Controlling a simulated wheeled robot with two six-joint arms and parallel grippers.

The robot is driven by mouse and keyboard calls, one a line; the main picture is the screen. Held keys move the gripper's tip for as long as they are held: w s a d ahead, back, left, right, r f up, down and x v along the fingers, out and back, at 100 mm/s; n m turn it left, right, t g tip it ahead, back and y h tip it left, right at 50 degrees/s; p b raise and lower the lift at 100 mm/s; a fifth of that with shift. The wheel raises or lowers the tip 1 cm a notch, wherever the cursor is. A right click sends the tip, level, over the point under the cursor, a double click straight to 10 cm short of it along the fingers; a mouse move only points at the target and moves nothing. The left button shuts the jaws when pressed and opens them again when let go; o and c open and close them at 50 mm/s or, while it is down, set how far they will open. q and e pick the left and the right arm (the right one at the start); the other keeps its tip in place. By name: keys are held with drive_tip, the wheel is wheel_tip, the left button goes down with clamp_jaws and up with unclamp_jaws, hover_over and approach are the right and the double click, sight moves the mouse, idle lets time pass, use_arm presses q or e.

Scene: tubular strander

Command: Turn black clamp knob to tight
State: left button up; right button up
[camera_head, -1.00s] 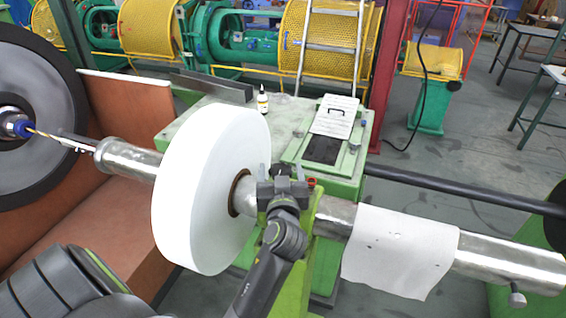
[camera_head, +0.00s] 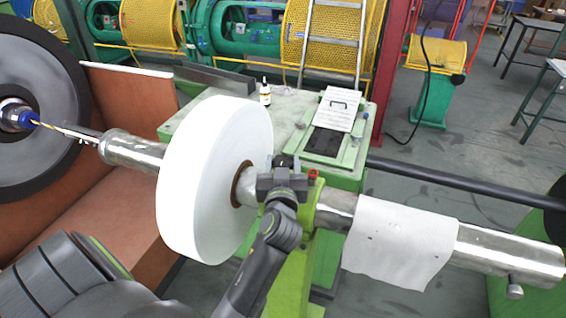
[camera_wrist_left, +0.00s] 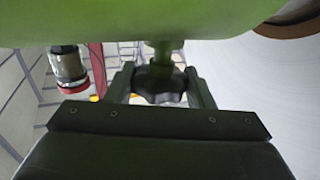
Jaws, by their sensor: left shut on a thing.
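The black clamp knob (camera_wrist_left: 160,85) is a dark lobed knob on a short green stem, under the green clamp body (camera_wrist_left: 150,22) in the left wrist view. My left gripper (camera_wrist_left: 161,92) is shut on it, with one finger on each side. In the head view my left gripper (camera_head: 284,165) is at the green clamp stand (camera_head: 308,205), just right of the white reel (camera_head: 212,180). There the gripper hides the knob. I cannot read how tight the knob is. My right gripper is not in view.
A steel shaft (camera_head: 505,257) runs through the reel and clamp, with a white sheet (camera_head: 400,245) draped over it. A red-capped fitting (camera_wrist_left: 71,72) is left of the knob. A green bench (camera_head: 190,124) with a small bottle (camera_head: 265,92) stands behind.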

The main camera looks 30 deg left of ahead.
use_arm(q)
drive_tip(key=m+h, duration=0.1)
drive_tip(key=m+t+h+p, duration=0.1)
drive_tip(key=h, duration=0.1)
drive_tip(key=shift+a+r+t+p, duration=0.1)
drive_tip(key=shift+r+t+p, duration=0.05)
drive_tip(key=shift+t+p, duration=0.15)
drive_tip(key=m+t+h+p, duration=0.1)
drive_tip(key=m+h, duration=0.1)
drive_tip(key=shift+h, duration=0.4)
drive_tip(key=shift+m+h, duration=0.9)
drive_tip(key=shift+h, duration=0.8)
drive_tip(key=shift+m+h, duration=0.8)
drive_tip(key=shift+h, duration=0.1)
drive_tip(key=o, duration=1)
drive_tip(key=shift+f, duration=0.2)
